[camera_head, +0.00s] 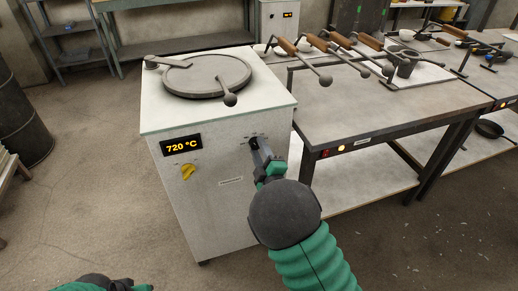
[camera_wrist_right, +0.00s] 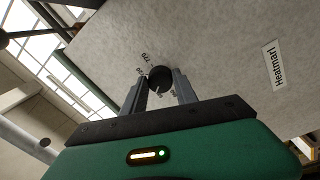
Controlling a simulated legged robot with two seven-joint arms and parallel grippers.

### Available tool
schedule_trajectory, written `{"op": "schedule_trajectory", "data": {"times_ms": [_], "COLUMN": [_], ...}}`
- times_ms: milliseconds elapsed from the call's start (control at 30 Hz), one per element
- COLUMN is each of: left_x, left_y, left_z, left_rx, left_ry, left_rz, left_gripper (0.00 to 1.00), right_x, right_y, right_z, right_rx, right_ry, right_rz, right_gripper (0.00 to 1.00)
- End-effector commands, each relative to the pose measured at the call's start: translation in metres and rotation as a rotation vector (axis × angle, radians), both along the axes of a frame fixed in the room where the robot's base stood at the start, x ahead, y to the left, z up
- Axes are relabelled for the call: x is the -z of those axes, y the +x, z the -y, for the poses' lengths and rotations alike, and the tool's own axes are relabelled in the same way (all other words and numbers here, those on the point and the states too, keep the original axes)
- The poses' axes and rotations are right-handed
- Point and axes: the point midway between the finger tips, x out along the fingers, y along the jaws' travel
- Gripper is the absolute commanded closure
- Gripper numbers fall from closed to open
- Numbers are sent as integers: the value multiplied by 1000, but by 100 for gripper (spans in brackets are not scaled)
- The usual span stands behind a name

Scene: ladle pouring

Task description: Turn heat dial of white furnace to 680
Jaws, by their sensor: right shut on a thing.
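The white furnace (camera_head: 215,185) stands left of the table, with a round grey lid on top. Its display (camera_head: 181,145) reads 720 °C. My right gripper (camera_head: 258,147) reaches the upper right of the furnace front.
A metal table (camera_head: 365,105) to the right holds several ladles with wooden handles (camera_head: 318,42). A dark barrel (camera_head: 20,125) stands at the far left. The floor left of the furnace is clear. A "Heatmart" label (camera_wrist_right: 275,64) is beside the dial.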

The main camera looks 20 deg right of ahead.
Motion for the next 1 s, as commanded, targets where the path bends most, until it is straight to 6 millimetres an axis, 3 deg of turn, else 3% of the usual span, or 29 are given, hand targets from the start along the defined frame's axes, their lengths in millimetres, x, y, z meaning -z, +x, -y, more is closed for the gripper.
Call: {"op": "schedule_trajectory", "data": {"times_ms": [400, 933, 967, 1000], "left_x": [-6, -6, -6, -6], "left_y": [0, 0, 0, 0], "left_z": [0, 0, 0, 0], "left_rx": [0, 0, 0, 0], "left_ry": [0, 0, 0, 0], "left_rz": [0, 0, 0, 0], "left_gripper": [100, 100, 100, 100], "right_x": [4, 6, 6, 6], "right_y": [-1, -1, -1, -1], "right_z": [-3, -4, -4, -4], "right_rx": [-7, -10, -10, -10], "right_ry": [-184, -205, -204, -204], "right_rz": [-3, -6, -6, -5], "right_gripper": [100, 100, 62, 56]}}
